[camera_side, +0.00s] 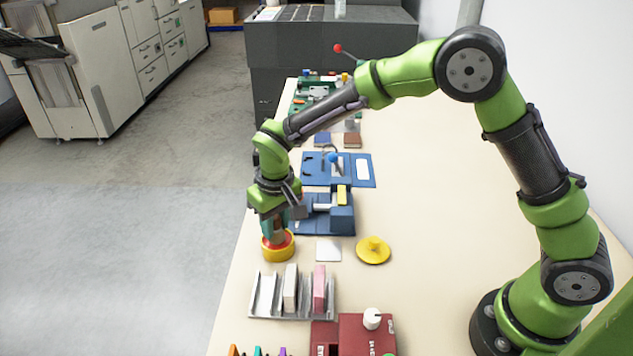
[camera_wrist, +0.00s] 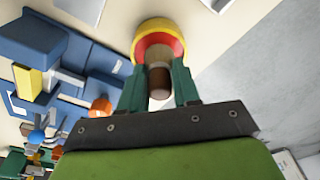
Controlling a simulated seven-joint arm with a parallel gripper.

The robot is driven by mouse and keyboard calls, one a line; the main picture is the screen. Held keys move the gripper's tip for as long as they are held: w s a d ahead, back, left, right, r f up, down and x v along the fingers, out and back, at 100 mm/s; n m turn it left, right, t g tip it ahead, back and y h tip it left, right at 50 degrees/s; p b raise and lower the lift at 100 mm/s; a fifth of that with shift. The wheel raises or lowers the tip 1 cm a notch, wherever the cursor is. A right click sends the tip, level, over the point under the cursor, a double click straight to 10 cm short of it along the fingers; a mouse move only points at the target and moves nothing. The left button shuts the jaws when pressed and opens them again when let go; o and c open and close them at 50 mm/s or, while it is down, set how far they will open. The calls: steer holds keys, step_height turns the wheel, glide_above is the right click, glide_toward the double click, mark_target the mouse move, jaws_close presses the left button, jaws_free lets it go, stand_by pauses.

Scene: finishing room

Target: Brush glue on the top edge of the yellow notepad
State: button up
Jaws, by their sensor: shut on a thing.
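The yellow notepad (camera_side: 342,195) stands in a blue clamp fixture (camera_side: 342,218) near the middle of the table. Both also show at the left of the wrist view, the notepad (camera_wrist: 27,82) beside the blue block (camera_wrist: 30,38). My gripper (camera_side: 277,234) is shut on a brown, round-handled brush (camera_wrist: 160,82) and points down at a yellow glue pot (camera_side: 278,251) with a red inside. In the wrist view my fingers (camera_wrist: 159,80) hold the brush at the pot's mouth (camera_wrist: 158,38).
A yellow lid (camera_side: 373,251) and a white sheet (camera_side: 328,250) lie right of the pot. A metal rack (camera_side: 290,312) with white and pink pads and a red box (camera_side: 365,335) are nearer the camera. A blue board (camera_side: 365,180) lies beyond the clamp.

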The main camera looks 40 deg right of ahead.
mark_target(275, 217)
steer(key=shift+f, duration=0.65)
stand_by(1.6)
steer(key=shift+r, duration=3.6)
